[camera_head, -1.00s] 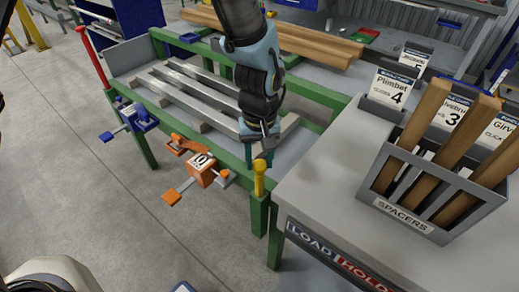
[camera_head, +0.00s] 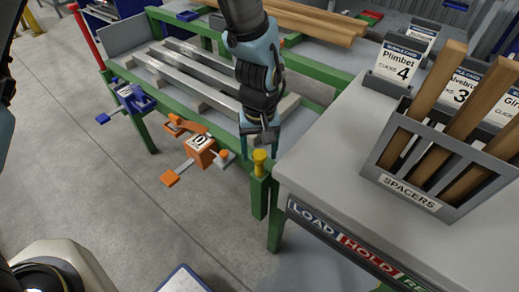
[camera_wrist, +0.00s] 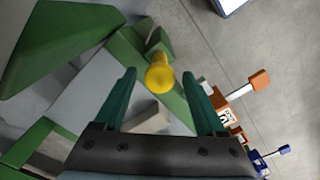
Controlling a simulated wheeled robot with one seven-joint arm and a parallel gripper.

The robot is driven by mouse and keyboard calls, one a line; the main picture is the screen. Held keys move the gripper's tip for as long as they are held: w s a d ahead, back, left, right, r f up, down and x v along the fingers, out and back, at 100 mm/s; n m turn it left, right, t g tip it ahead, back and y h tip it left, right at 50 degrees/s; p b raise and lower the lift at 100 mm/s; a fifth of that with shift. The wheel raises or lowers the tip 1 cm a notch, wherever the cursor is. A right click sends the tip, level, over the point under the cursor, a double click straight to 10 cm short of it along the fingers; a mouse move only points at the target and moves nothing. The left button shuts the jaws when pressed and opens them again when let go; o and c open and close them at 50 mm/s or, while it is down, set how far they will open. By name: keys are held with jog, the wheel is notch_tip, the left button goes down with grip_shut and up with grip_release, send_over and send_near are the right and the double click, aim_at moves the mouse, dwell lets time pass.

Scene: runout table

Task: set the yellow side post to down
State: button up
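The yellow side post (camera_head: 260,162) stands upright on the front right corner of the green table frame; only a short yellow length with a round cap shows above the green leg. In the wrist view its round head (camera_wrist: 159,77) appears between the fingers, seen from above. My gripper (camera_head: 261,148) is open just above and behind the post, its teal fingers pointing down. In the wrist view my gripper (camera_wrist: 158,76) has a wide gap between its fingertips, and neither finger clearly touches the post.
An orange clamp-like unit (camera_head: 201,152) and a blue one (camera_head: 135,97) sit along the table's front side. A red post (camera_head: 85,38) stands tall at the far left corner. A grey bench (camera_head: 330,170) with a spacers rack (camera_head: 440,165) is close on the right.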

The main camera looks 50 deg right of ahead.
jog(key=shift+r, duration=0.1)
notch_tip(320, 180, up, 11)
jog(key=b, duration=0.1)
dwell(0.6)
jog(key=shift+w, duration=0.1)
jog(key=w+a+r+n+p, duration=0.1)
jog(key=w+a+r+n, duration=0.1)
jog(key=w+a, duration=0.7)
jog(key=w+a+r+n, duration=0.2)
jog(key=w+a, duration=0.4)
jog(key=w, duration=0.6)
jog(key=w+a+r+n, duration=0.1)
jog(key=w+a+n, duration=0.1)
jog(key=a, duration=1.1)
jog(key=w+a+r+n+t+p, duration=0.1)
jog(key=w+a+r, duration=0.1)
jog(key=a, duration=1.1)
jog(key=shift+w+a+n+t+p, duration=0.25)
jog(key=shift+w+n+t+p, duration=0.05)
jog(key=shift+w+n, duration=0.1)
